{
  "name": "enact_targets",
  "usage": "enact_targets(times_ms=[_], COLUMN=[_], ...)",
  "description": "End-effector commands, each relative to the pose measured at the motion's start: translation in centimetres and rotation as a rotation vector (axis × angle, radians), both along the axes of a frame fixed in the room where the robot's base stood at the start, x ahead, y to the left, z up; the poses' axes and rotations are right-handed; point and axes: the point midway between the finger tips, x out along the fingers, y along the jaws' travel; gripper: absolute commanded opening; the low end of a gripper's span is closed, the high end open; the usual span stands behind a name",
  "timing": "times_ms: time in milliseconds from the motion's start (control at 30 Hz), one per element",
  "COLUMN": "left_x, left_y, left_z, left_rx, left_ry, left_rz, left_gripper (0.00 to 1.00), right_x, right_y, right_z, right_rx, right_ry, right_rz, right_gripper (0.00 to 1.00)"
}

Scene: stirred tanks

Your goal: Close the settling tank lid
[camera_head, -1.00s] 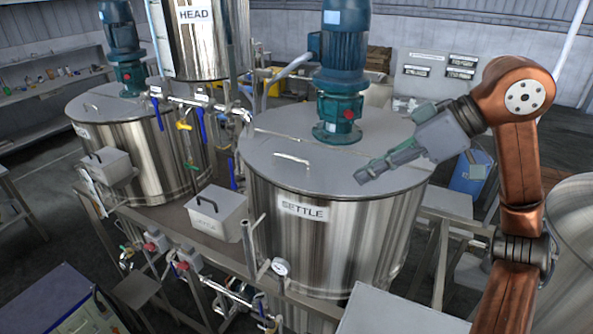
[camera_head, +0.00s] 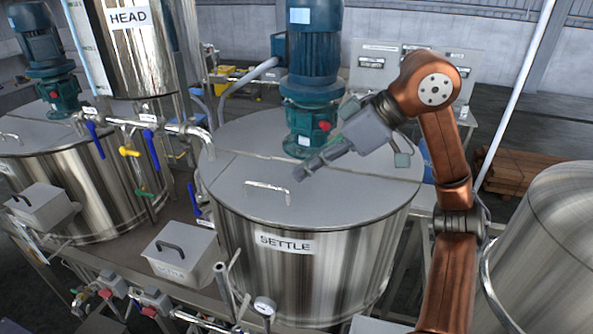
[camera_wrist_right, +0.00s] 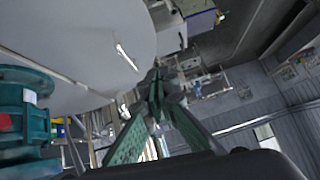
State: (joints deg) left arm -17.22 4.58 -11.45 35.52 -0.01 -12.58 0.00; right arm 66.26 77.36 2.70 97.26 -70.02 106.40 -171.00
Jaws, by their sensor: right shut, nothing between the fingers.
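The settling tank (camera_head: 300,265) is a steel cylinder labelled SETTLE in the head view. Its grey lid (camera_head: 240,190) lies flat on top, with a seam across it behind the handle. The lid handle (camera_head: 268,188) is a thin bar near the front. My right gripper (camera_head: 302,175) is shut and empty, above the lid and a little to the right of the handle. In the right wrist view, the gripper (camera_wrist_right: 155,80) has its fingertips together, with the lid (camera_wrist_right: 80,35) and handle (camera_wrist_right: 126,57) to their left. My left gripper is not in view.
A teal motor (camera_head: 312,90) stands on the tank top behind the gripper. The HEAD tank (camera_head: 135,50) and pipes with valves (camera_head: 150,125) stand to the left. A lidded grey box (camera_head: 185,255) sits at front left. Another steel tank (camera_head: 550,250) is at right.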

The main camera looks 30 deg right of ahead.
Motion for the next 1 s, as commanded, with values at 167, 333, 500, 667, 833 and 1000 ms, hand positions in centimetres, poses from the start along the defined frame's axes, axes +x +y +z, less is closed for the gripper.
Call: enact_targets(times_ms=[167, 333, 500, 667, 833, 1000], left_x=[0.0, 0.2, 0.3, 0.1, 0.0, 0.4], left_y=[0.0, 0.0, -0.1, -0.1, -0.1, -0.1], left_z=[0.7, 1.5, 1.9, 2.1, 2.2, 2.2], left_rx=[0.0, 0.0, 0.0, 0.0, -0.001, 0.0], left_ry=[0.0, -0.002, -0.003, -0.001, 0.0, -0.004], left_rz=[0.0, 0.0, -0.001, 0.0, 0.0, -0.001], left_gripper=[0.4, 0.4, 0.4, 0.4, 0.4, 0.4], right_x=[1.6, 3.3, 3.5, 3.5, 3.4, 3.4], right_y=[1.7, 3.6, 4.0, 4.2, 4.2, 4.2], right_z=[-2.6, -5.0, -7.4, -8.8, -9.4, -9.5], right_rx=[0.0, 0.001, 0.001, 0.001, 0.001, 0.001], right_ry=[0.003, 0.004, 0.003, 0.001, 0.0, -0.001], right_rz=[-0.005, -0.003, -0.005, -0.003, -0.002, -0.003], right_gripper=[0.0, 0.0, 0.0, 0.0, 0.0, 0.0])
